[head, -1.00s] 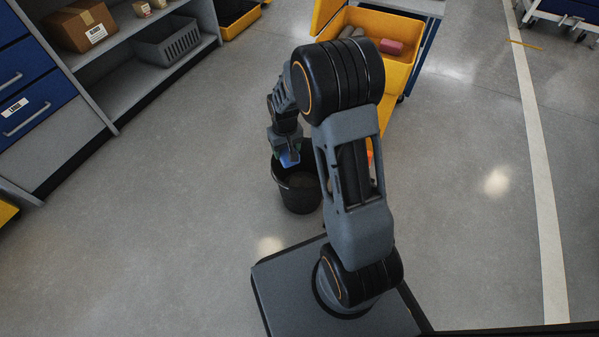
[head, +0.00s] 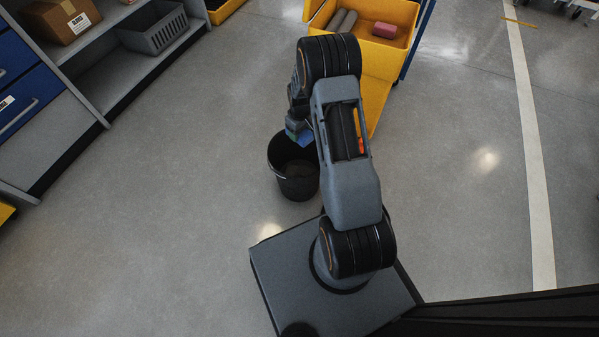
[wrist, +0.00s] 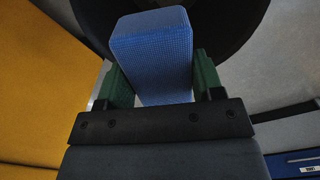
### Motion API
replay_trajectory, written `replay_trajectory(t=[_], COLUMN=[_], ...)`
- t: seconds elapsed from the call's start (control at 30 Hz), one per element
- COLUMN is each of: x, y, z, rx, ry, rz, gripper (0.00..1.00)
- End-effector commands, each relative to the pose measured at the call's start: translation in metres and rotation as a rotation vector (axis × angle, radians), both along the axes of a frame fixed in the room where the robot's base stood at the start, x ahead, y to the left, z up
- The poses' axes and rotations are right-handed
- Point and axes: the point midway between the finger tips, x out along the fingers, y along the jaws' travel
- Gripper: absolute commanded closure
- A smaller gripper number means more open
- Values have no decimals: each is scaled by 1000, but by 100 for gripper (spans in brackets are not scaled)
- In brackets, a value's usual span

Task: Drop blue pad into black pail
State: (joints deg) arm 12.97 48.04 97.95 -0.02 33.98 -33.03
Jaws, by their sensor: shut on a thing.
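The blue pad (wrist: 153,50) is a textured blue block held between the green fingers of my gripper (wrist: 155,85) in the wrist view. In the head view a bit of the blue pad (head: 305,138) shows below my gripper (head: 299,132), partly hidden by my arm. The black pail (head: 297,182) stands on the floor in front of my base, its mouth open upward. My gripper is shut on the pad over the far part of the pail's mouth. In the wrist view the dark pail (wrist: 235,22) lies behind the pad.
A yellow bin (head: 391,20) with a red block (head: 385,30) and grey rolls stands beyond my arm, with a yellow panel (head: 374,92) below it. A grey shelf (head: 118,75) with a cardboard box (head: 62,20) and a grey basket (head: 153,30) is at left. Floor around the pail's left is clear.

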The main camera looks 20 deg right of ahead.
Motion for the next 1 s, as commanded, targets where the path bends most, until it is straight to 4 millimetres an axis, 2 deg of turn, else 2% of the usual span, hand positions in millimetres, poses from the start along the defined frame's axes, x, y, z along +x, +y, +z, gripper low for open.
replay_trajectory(t=[0.03,0.13,0.47,0.5,0.7,0.8,1.0], x=[0,0,0,0,0,0,0], y=[0,0,0,0,0,0,0], z=[-10,-17,-18,-18,-18,-18,-18], rx=[0,0,0,0,0,0,0], ry=[0,0,0,0,0,0,0], rz=[0,0,0,0,0,0,0], gripper=[58,58,58,36,17,9,9])
